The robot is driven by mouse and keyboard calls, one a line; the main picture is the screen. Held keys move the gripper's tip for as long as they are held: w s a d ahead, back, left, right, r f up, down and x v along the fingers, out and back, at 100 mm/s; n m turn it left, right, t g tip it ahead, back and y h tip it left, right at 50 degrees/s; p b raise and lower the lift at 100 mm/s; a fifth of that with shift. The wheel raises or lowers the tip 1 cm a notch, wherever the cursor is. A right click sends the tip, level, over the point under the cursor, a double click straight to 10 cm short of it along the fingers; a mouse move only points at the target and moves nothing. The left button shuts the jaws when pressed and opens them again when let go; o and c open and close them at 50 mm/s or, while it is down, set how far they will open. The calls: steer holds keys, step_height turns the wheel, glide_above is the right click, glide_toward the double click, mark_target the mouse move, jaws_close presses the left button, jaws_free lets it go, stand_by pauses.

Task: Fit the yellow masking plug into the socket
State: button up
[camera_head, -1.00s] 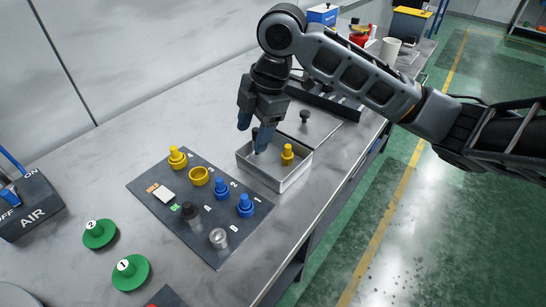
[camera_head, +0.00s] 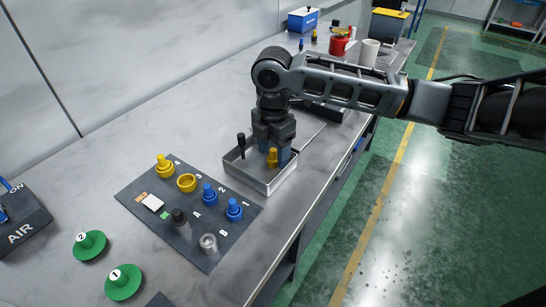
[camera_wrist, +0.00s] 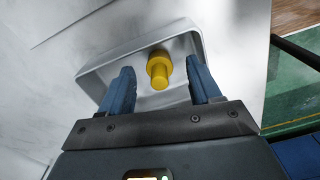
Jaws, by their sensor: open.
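The yellow masking plug (camera_head: 272,158) stands upright in a shallow metal tray (camera_head: 240,174). My gripper (camera_head: 276,155) is open and points down over the tray, with its blue fingers by the plug. In the wrist view the plug (camera_wrist: 159,69) shows between and a little beyond the two fingertips of my gripper (camera_wrist: 160,82), with gaps on both sides. A dark grey board (camera_head: 150,217) holds an empty yellow ring socket (camera_head: 187,183), another yellow plug (camera_head: 165,166) at its back left corner, and two blue plugs (camera_head: 234,210).
A black pin (camera_head: 241,145) stands in the tray's left part. The board also carries a black knob (camera_head: 179,217) and a clear grey piece (camera_head: 208,243). Two green discs (camera_head: 122,282) lie at the left front. An AIR switch box (camera_head: 22,222) stands at far left.

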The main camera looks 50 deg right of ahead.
steer(key=shift+f, duration=0.2)
steer(key=c, duration=1.1)
steer(key=shift+r, duration=0.1)
